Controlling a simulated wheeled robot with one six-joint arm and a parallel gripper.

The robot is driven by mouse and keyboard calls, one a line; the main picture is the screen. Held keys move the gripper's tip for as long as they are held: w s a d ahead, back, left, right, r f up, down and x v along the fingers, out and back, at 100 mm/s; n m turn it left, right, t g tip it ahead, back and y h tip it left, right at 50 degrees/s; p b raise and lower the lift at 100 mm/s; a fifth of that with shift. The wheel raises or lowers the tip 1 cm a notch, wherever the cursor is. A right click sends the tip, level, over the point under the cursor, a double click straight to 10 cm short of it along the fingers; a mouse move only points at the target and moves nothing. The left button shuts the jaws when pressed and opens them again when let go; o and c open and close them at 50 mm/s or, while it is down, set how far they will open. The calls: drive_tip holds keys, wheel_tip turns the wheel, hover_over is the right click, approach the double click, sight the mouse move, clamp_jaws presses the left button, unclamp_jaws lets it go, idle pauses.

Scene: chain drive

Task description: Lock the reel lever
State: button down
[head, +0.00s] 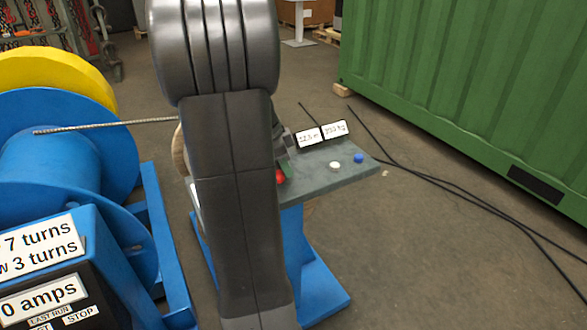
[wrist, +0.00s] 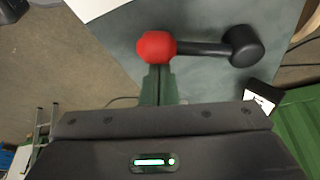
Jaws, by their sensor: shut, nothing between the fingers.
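The reel lever (wrist: 216,46) is a short black arm with a red ball knob (wrist: 156,46) at its left end and a round black hub (wrist: 246,46) at its right end, in the wrist view. It lies over a grey-green bench top (wrist: 115,30). My gripper (wrist: 158,70) is shut and empty, its fingertips right at the lower edge of the red knob; I cannot tell if they touch. In the head view a bit of the red knob (head: 280,177) shows beside my arm, which hides the rest of the lever.
A blue reel (head: 60,150) with a cable stands left, behind a control box (head: 50,270). A green container (head: 480,80) stands right; black cables cross the floor.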

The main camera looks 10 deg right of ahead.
drive_tip(key=shift+a+m, duration=0.3)
drive_tip(key=shift+a, duration=0.45)
drive_tip(key=d, duration=0.1)
drive_tip(key=d+r, duration=0.2)
drive_tip(key=shift+s+d, duration=0.1)
drive_tip(key=shift+d, duration=0.3)
drive_tip(key=p+v, duration=0.1)
drive_tip(key=v, duration=0.8)
drive_tip(key=shift+a+p, duration=0.15)
drive_tip(key=shift+p, duration=0.25)
drive_tip(key=shift+f, duration=0.2)
